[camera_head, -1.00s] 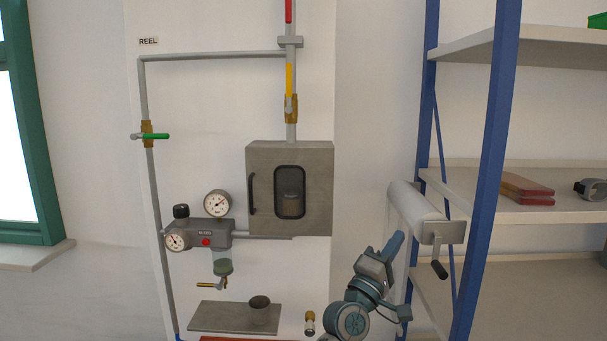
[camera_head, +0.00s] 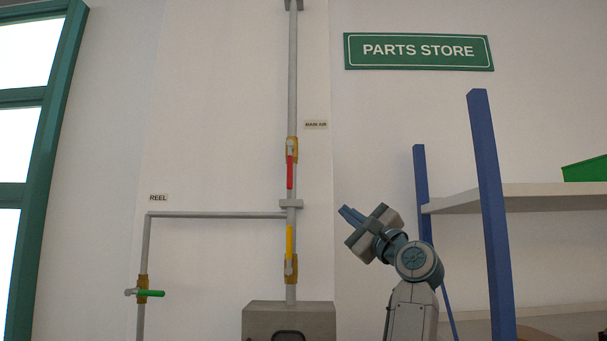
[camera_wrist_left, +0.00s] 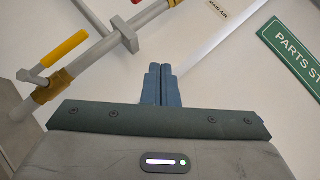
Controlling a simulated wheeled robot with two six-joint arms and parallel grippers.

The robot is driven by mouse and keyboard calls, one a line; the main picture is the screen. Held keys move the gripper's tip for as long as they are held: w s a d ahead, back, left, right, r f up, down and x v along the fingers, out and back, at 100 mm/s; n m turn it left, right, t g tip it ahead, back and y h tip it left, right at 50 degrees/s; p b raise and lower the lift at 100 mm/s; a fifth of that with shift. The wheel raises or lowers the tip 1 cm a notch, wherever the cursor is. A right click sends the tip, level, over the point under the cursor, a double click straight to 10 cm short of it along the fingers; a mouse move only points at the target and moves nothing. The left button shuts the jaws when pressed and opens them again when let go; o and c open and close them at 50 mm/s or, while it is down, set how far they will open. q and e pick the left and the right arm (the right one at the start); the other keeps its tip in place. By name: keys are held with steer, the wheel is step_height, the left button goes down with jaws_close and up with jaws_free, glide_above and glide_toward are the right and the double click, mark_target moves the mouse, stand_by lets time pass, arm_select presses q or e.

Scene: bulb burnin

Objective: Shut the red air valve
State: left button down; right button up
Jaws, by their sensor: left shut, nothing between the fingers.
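The red air valve has a red lever (camera_head: 290,172) hanging in line with the vertical grey pipe, below its brass body (camera_head: 291,146), beside the MAIN AIR label (camera_head: 316,125). My left gripper (camera_head: 346,212) is raised in front of the wall, right of the pipe and lower than the red lever, pointing up and left. Its fingers (camera_wrist_left: 162,85) are together and empty in the left wrist view. That view shows the yellow lever (camera_wrist_left: 64,48) at the upper left; the red valve body is not clearly seen there. My right gripper is in neither view.
A yellow-handled valve (camera_head: 290,243) sits lower on the same pipe, above a grey box (camera_head: 288,321). A green-handled valve (camera_head: 150,293) is on the REEL branch. Blue-posted shelving (camera_head: 489,210) stands at the right. The wall between pipe and shelving is open.

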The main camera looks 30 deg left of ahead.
mark_target(290, 166)
arm_select(q)
steer(key=s+d+r+n+h, duration=0.1)
steer(key=s+r+n+h, duration=0.2)
steer(key=r, duration=0.2)
steer(key=s+d+r+n+g+h, duration=0.1)
steer(key=s+r+n+h, duration=0.1)
steer(key=r, duration=0.3)
steer(key=shift+s+d+r+n+h, duration=0.2)
steer(key=shift+s+d+n+h, duration=0.2)
steer(key=shift+n+h, duration=0.15)
steer(key=shift+w+a, duration=0.1)
steer(key=shift+a, duration=0.05)
steer(key=s+p+x, duration=0.1)
steer(key=p+x, duration=0.1)
steer(key=x, duration=0.4)
steer(key=s+a+p+x, duration=0.1)
steer(key=p+x, duration=0.1)
steer(key=x, duration=0.4)
steer(key=shift+s+a+p, duration=0.2)
steer(key=shift+a+p, duration=0.1)
steer(key=shift+a, duration=0.1)
steer(key=shift+f, duration=0.1)
